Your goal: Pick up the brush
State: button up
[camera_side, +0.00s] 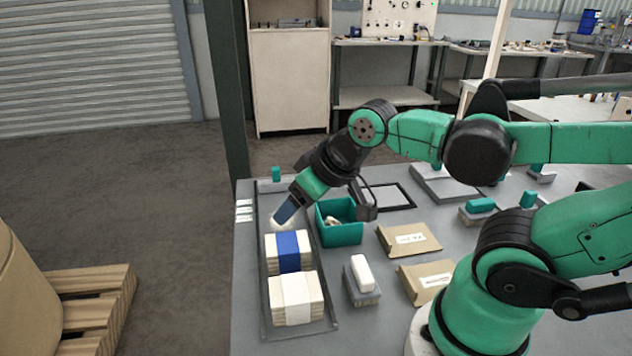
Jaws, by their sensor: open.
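No thing is plainly a brush from this view. A grey block with a rounded white top (362,274) could be one; it sits on the table right of the long tray. My gripper (284,217) points down and left over the tray, just above and behind the blue-banded stack. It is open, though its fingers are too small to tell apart. It is well to the left of and behind the white-topped block, and apart from it.
The long grey tray (325,326) holds a blue-banded stack (289,253) and a white-banded stack (296,299). A green bin (340,235) stands close to my gripper. Two kraft packets (408,240) (427,279) lie to the right. A green-topped grey block (480,207) stands farther right.

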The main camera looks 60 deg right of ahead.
jog(key=m+g, duration=0.7)
jog(key=m, duration=0.2)
send_over(362, 268)
notch_tip(362, 268, down, 5)
jog(key=shift+d+f, duration=0.1)
jog(key=shift+f, duration=2.8)
grip_shut()
